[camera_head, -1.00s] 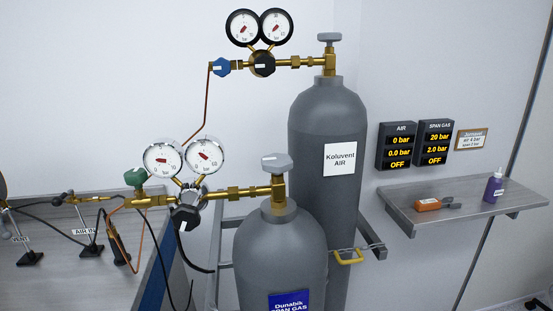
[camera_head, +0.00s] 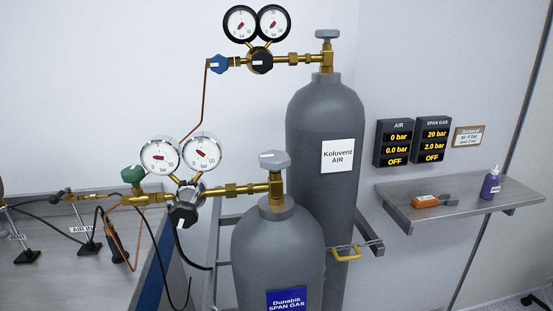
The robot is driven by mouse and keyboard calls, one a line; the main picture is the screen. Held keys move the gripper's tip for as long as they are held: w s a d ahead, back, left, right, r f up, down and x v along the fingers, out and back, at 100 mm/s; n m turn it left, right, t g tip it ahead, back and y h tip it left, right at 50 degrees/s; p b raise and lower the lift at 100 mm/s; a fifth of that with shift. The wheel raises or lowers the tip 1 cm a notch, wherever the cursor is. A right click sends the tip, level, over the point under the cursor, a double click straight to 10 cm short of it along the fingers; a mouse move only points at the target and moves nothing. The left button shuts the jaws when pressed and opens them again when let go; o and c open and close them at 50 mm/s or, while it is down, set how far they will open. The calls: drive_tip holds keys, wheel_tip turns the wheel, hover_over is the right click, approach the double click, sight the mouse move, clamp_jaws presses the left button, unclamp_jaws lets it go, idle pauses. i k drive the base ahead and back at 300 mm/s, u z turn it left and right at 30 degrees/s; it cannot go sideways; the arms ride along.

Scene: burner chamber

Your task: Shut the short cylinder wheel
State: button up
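The short cylinder (camera_head: 278,247) is grey, with a blue label reading Dunabik SPAN GAS, and stands in front. Its grey wheel (camera_head: 274,160) sits on top of a brass valve. A regulator with two white-faced gauges (camera_head: 181,154), a black knob (camera_head: 183,213) and a green knob (camera_head: 133,174) joins it on the left. The tall cylinder (camera_head: 326,115), labelled Koluvent AIR, stands behind it with its own wheel (camera_head: 327,35). My gripper is not in view.
Displays (camera_head: 433,140) on the wall read 20 bar, 2.0 bar and OFF for SPAN GAS, with AIR at 0 bar. A shelf (camera_head: 459,202) at right holds an orange tool (camera_head: 426,201) and a purple bottle (camera_head: 490,184). A bench (camera_head: 60,280) with hoses is at left. A chain crosses the cylinder rack.

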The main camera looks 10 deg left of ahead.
sight(274, 161)
drive_tip(key=u, duration=2.9)
drive_tip(key=k, duration=0.9)
drive_tip(key=z, duration=1.85)
drive_tip(key=i, duration=0.65)
drive_tip(key=z, duration=0.05)
